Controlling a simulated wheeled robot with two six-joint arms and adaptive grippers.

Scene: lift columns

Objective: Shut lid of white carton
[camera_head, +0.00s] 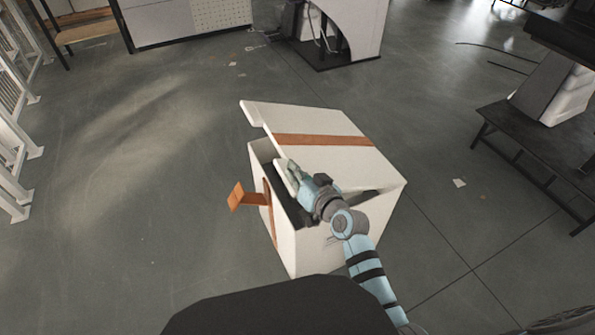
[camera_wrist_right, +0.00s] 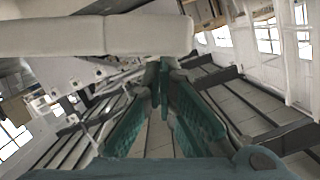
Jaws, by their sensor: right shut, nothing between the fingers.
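The white carton (camera_head: 284,240) stands on the floor in front of me in the head view. Its white lid (camera_head: 345,161), crossed by a brown band, is partly raised, with a dark gap along its left side. My right gripper (camera_head: 290,170) is shut and empty at the lid's near left edge, close to the gap; I cannot tell whether it touches. In the right wrist view the teal fingers (camera_wrist_right: 163,95) are together, and a pale edge, likely of the lid, crosses above them. My left gripper is not in view.
A brown tab (camera_head: 238,197) sticks out from the carton's left side. A dark bench (camera_head: 540,150) stands at the right, and white railings (camera_head: 15,150) at the left. The grey floor around the carton is mostly clear.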

